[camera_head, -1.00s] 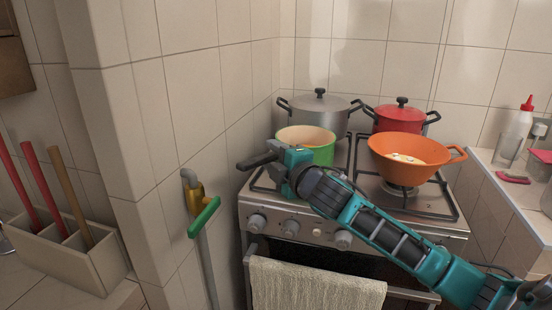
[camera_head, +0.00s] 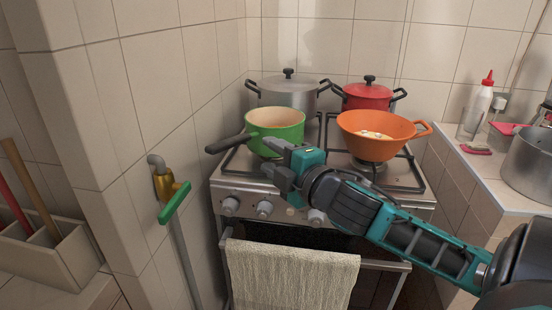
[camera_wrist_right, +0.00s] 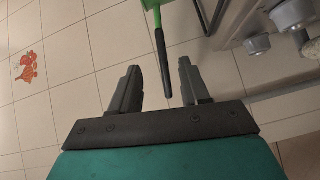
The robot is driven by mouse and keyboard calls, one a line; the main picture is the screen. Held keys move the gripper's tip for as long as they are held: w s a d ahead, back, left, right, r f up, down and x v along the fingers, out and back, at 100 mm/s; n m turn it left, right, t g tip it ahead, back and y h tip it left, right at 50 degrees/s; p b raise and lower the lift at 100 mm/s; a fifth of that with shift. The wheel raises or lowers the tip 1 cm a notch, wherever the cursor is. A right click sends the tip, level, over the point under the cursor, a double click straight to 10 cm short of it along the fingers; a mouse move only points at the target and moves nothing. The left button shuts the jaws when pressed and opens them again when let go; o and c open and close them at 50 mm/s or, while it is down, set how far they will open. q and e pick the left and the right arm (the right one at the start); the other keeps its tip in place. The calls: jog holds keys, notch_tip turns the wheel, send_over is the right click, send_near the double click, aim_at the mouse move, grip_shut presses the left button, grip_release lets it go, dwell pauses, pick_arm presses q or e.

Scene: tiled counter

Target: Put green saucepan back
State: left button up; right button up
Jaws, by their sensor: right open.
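The green saucepan (camera_head: 276,132) stands upright on the front left of the stove, its dark handle (camera_head: 230,143) pointing left. Its cream inside shows; the contents are hard to make out. My right gripper (camera_head: 270,158) is in front of the saucepan's lower right side and hides part of it. I cannot tell whether it touches the pan. In the right wrist view the jaws (camera_wrist_right: 159,66) are open, with nothing gripped. My left gripper is not in view.
An orange pan (camera_head: 372,127) is to the saucepan's right. A grey pot (camera_head: 290,92) and a red pot (camera_head: 368,97) stand behind. A green-handled valve (camera_head: 175,202) is on the left wall. A towel (camera_head: 290,275) hangs on the oven. The right counter holds a bottle (camera_head: 481,105) and a metal pot (camera_head: 530,165).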

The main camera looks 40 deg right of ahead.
jog(key=shift+s, duration=0.35)
jog(key=s+a+f+m+g+y, duration=0.1)
jog(key=s+a+f+m+g, duration=0.15)
jog(key=f, duration=0.65)
jog(key=s+a+f+m+g, duration=0.15)
jog(key=f+m, duration=0.25)
jog(key=f, duration=0.5)
jog(key=s+a+f+m+g+y, duration=0.2)
jog(key=s+a+f+m, duration=0.4)
jog(key=s+a+f, duration=0.3)
jog(key=a+f, duration=0.3)
jog(key=f, duration=0.3)
jog(key=shift+a+m+g, duration=0.2)
jog(key=shift+m+g, duration=0.1)
jog(key=shift+m, duration=0.05)
jog(key=shift+s+f, duration=0.1)
